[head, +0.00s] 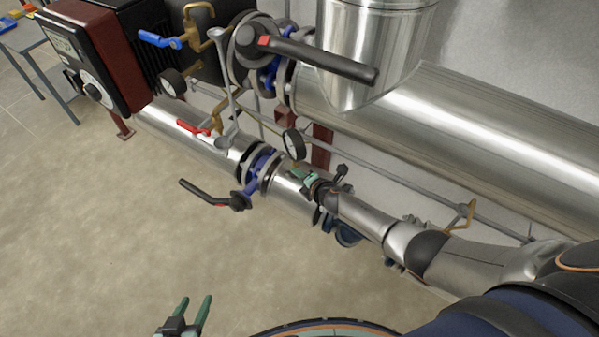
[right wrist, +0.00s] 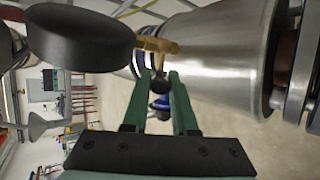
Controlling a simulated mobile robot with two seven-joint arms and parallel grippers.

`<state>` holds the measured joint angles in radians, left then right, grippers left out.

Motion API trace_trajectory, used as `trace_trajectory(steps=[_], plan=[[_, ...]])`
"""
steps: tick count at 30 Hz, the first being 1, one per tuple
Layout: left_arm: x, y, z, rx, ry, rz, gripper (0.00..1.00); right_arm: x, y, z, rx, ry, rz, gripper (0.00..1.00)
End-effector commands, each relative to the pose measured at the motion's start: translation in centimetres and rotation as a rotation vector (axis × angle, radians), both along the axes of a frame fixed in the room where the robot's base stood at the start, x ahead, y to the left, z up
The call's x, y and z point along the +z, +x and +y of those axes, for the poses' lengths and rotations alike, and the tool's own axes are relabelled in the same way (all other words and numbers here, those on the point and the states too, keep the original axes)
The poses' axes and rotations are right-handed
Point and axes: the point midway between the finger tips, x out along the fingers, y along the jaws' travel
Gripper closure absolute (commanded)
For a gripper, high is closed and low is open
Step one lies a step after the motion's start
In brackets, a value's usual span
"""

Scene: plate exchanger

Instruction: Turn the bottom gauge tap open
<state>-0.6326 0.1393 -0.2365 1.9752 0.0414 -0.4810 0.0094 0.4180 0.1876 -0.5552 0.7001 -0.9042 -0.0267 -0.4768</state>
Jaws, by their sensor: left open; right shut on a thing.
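The bottom gauge (head: 293,145) is a round black dial above the lower steel pipe. In the right wrist view its dark body (right wrist: 80,38) fills the upper left. The brass gauge tap (right wrist: 155,45) shows just beyond my right fingertips. My right gripper (head: 303,177) is at the tap below the gauge, and the wrist view shows its green fingers (right wrist: 160,82) shut on the tap's small dark end. The gripper mostly hides the tap in the head view, so its turn angle cannot be told. My left gripper (head: 195,306) is open and empty over the floor.
A blue valve (head: 260,172) with a black lever (head: 205,194) sits left of the gauge on the lower pipe. A larger black-levered valve (head: 315,57) is above. A red-handled tap (head: 193,127) is at the left. The floor (head: 90,240) in front is clear.

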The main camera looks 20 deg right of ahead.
Motion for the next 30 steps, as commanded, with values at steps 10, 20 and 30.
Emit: trace_trajectory(steps=[10,20,30], plan=[[-0.34,-0.69,0.75,0.013,0.009,0.017,0.5,-0.06,-0.03,0.02,0.0,-0.009,0.012,1.0],[-0.34,-0.71,0.65,0.012,0.007,0.018,0.5,-0.03,-0.01,0.02,0.0,-0.008,0.011,0.57],[-0.19,-0.71,0.39,0.009,0.004,0.016,0.5,0.04,0.03,0.03,-0.001,-0.007,0.01,0.44]])
